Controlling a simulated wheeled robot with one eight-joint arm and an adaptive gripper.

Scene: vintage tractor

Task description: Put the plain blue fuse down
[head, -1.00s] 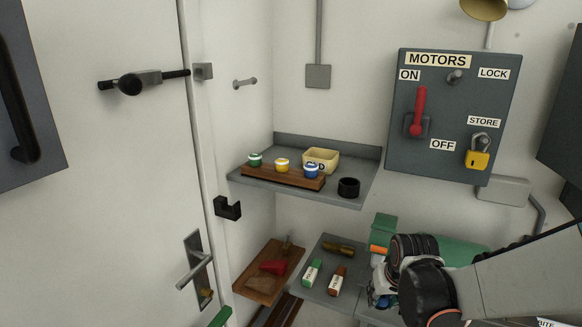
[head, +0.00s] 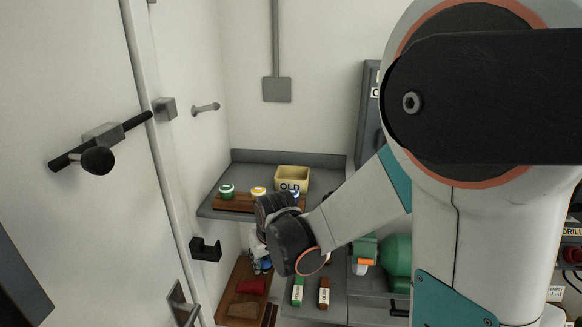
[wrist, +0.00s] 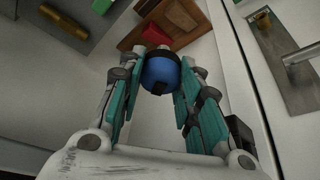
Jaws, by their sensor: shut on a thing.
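My gripper (wrist: 158,90) is shut on the plain blue fuse (wrist: 160,72), whose rounded blue end with a dark patch shows between the fingers. In the head view my gripper (head: 260,262) hangs below the front of the upper grey shelf (head: 208,207), above the lower wooden board; the fuse is hard to make out there. On the shelf a wooden rack (head: 231,206) holds green-and-white (head: 227,191) and yellow-and-white (head: 258,191) fuses. A blue-and-white fuse is mostly hidden behind my wrist. Behind the rack stands a cream tin marked OLD (head: 292,179).
My arm blocks much of the right side.

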